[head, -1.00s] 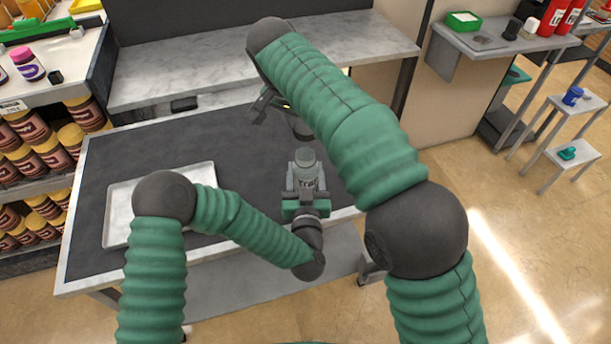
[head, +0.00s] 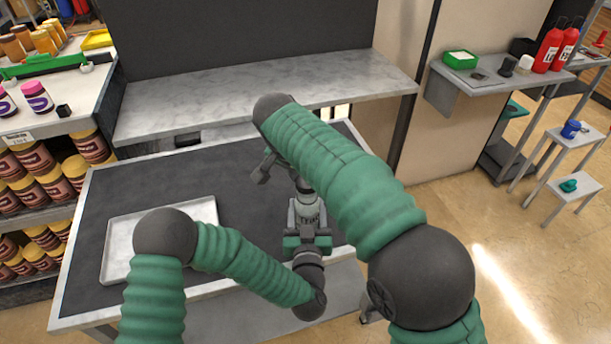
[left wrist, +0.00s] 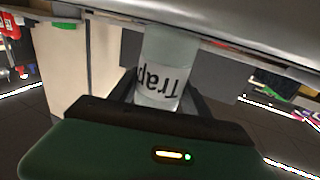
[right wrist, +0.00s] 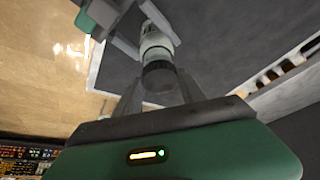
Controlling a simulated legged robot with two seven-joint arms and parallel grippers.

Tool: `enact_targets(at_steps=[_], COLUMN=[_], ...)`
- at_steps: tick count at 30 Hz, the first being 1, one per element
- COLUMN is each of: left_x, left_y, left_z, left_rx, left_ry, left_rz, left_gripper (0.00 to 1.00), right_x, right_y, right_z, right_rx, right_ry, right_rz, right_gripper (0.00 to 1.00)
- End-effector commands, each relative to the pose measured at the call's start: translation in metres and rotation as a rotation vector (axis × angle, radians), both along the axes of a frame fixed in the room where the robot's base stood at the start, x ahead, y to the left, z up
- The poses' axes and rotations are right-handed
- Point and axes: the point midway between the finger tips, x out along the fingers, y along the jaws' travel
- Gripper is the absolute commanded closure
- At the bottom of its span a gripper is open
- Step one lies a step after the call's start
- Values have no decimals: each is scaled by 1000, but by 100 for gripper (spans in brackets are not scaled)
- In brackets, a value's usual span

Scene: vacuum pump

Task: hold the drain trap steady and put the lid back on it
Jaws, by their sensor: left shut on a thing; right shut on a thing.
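The drain trap (head: 309,212), a pale grey-green cylinder marked "Trap", stands upright over the table's front right part. My left gripper (head: 307,228) is shut around it from the front; its label shows between the fingers in the left wrist view (left wrist: 160,85). My right gripper (right wrist: 160,88) is shut on the dark round lid (right wrist: 160,76), in line with the trap's top end (right wrist: 157,44). The lid is at or just above the trap's mouth; I cannot tell whether it touches. In the head view my right forearm and fingers mostly hide the lid.
A shallow metal tray (head: 117,250) lies on the dark tabletop (head: 255,200) to the left. A marble-topped shelf (head: 200,108) runs behind the table. Shelves of jars (head: 40,160) stand at left. The dark tabletop between tray and trap is clear.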

Motion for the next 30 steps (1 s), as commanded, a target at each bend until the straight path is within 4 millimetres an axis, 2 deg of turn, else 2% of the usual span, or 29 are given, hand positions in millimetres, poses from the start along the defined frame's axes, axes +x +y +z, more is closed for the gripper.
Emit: enact_targets(at_steps=[8,17,30], left_x=[0,0,0], left_y=[0,0,0], left_z=[0,0,0], left_rx=[0,0,0], left_ry=[0,0,0], left_rz=[0,0,0], left_gripper=[100,100,100], right_x=[0,0,0], right_y=[0,0,0], right_z=[-2,-18,-18], right_rx=[-1,-1,0], right_ry=[2,1,1], right_rz=[1,3,2], right_gripper=[89,89,89])
